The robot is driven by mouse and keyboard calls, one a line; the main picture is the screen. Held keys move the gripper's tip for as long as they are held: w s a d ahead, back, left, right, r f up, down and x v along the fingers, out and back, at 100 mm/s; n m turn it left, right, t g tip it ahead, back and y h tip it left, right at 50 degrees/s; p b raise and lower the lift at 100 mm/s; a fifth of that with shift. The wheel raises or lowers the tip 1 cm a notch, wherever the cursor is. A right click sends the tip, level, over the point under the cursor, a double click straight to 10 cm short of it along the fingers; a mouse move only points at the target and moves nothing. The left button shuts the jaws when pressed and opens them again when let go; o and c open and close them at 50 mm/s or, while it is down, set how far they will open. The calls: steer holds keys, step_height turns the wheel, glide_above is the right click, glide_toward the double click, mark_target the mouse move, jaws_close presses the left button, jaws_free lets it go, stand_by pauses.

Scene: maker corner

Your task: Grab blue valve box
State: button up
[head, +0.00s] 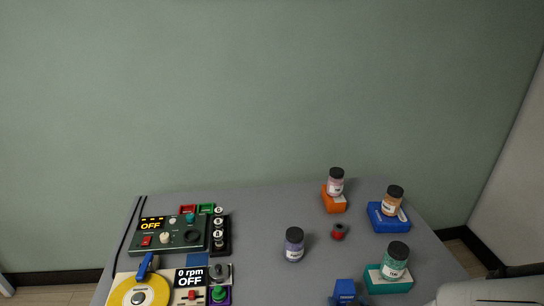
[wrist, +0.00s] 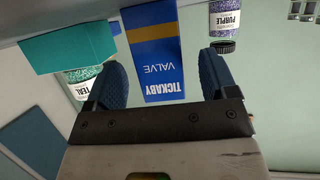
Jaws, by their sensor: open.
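The blue valve box (wrist: 165,72), with a yellow band and the words "TICKABY VALVE", stands between the two open fingers of my gripper (wrist: 160,82) in the wrist view. A gap shows between the box and the right finger; the left finger is close to the box, and I cannot tell if it touches. In the head view the top of the blue box (head: 345,288) shows at the bottom edge, its lower part cut off. My gripper is mostly out of the head view.
A teal block (head: 388,279) with a teal jar (head: 396,258) stands just right of the box. A purple jar (head: 294,245) is to the left. A red knob-like part (head: 338,232), an orange block (head: 334,204) and another blue block (head: 388,222) carrying jars are behind. Control panels (head: 172,251) fill the left.

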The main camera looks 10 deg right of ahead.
mark_target(346, 301)
steer(key=shift+x, duration=1.95)
steer(key=c, duration=1)
steer(key=shift+r, duration=0.15)
steer(key=shift+r, duration=4.85)
